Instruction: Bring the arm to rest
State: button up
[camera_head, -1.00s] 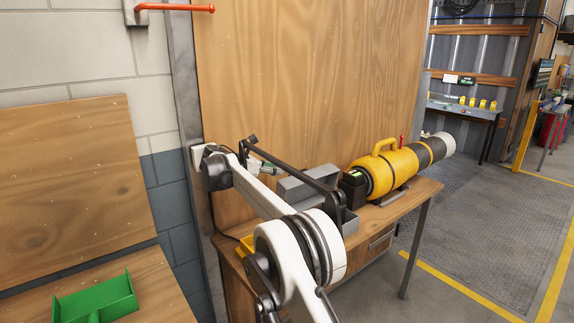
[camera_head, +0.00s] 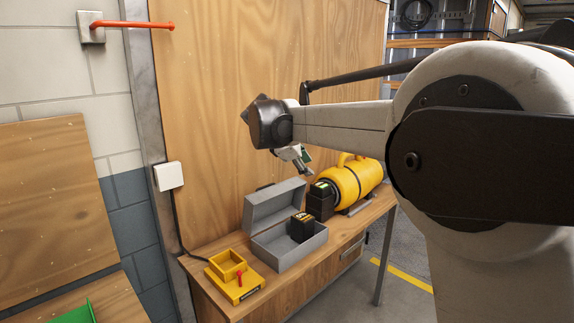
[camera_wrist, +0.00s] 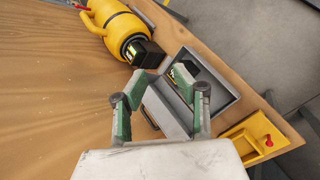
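My gripper (camera_head: 304,163) hangs from the end of my raised arm, above and in front of the wooden panel, over the workbench. In the wrist view my gripper (camera_wrist: 153,82) has its two green and grey fingers spread apart with nothing between them. Below it stands an open grey metal box (camera_head: 290,256); a black battery (camera_head: 302,227) stands inside. A yellow cylindrical machine (camera_head: 358,181) with a handle lies behind it, a black battery (camera_head: 320,200) at its near end. My arm hides part of the machine's surroundings on the right.
A yellow charger-like box (camera_head: 228,272) with a red lever sits at the left end of the wooden bench (camera_head: 205,262). A white wall box (camera_head: 168,176) has a cable down to the bench. An orange bar (camera_head: 132,24) juts from the wall. A green object (camera_head: 75,315) lies lower left.

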jog(key=s+d+m+y, duration=0.2)
jog(key=s+d+m, duration=0.3)
jog(key=s, duration=0.7)
jog(key=s+d+m+y, duration=0.1)
jog(key=s+d+m, duration=0.2)
jog(key=s+d, duration=0.6)
jog(key=s+f+m+y, duration=0.1)
jog(key=s+f+m, duration=0.3)
jog(key=s, duration=0.7)
jog(key=s+f+m+y, duration=0.2)
jog(key=s+f+m, duration=0.3)
jog(key=s+f, duration=0.4)
jog(key=s, duration=0.3)
jog(key=shift+s+d+f, duration=0.2)
jog(key=shift+s+d, duration=0.05)
jog(key=shift+s, duration=0.05)
